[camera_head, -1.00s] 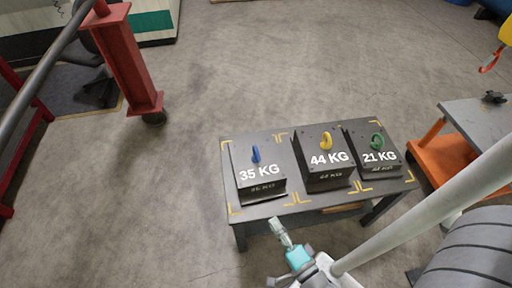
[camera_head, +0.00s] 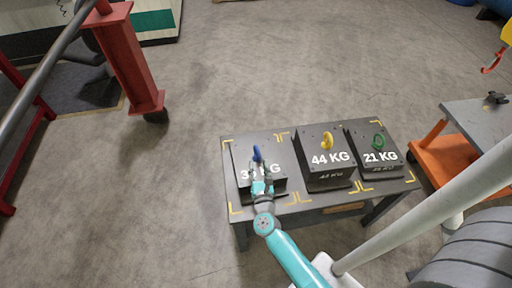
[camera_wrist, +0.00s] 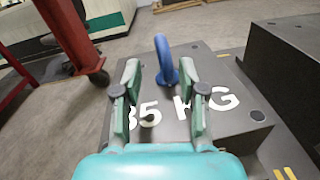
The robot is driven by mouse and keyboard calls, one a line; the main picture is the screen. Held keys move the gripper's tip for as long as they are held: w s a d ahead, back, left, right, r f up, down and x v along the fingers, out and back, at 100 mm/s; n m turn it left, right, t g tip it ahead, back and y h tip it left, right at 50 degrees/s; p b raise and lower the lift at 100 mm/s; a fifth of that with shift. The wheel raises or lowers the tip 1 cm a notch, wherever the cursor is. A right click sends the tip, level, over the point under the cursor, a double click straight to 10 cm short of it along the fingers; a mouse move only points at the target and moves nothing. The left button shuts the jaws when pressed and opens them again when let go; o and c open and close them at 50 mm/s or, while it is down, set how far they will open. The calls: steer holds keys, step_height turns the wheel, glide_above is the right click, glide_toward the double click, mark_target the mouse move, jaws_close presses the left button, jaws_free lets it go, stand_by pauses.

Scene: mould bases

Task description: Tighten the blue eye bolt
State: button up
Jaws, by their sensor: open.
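The blue eye bolt (camera_head: 257,152) stands upright on top of the 35 KG mould base (camera_head: 244,180), at the left of the table. It also shows in the wrist view (camera_wrist: 164,60), a little beyond my fingertips and roughly between their lines. My gripper (camera_head: 259,172) is over the front part of that block, on the near side of the bolt. In the wrist view my gripper (camera_wrist: 160,72) has its two fingers apart with nothing between them. My gripper hides part of the 35 KG lettering.
The 44 KG block (camera_head: 329,164) with a yellow eye bolt (camera_head: 327,140) stands close on the right. Beyond it is the 21 KG block (camera_head: 373,156) with a green eye bolt (camera_head: 378,142). A red post (camera_head: 133,70) on a wheel stands at far left. Floor left of the table is clear.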

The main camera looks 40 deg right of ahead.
mark_target(257, 153)
steer(key=x, duration=0.9)
jaws_close()
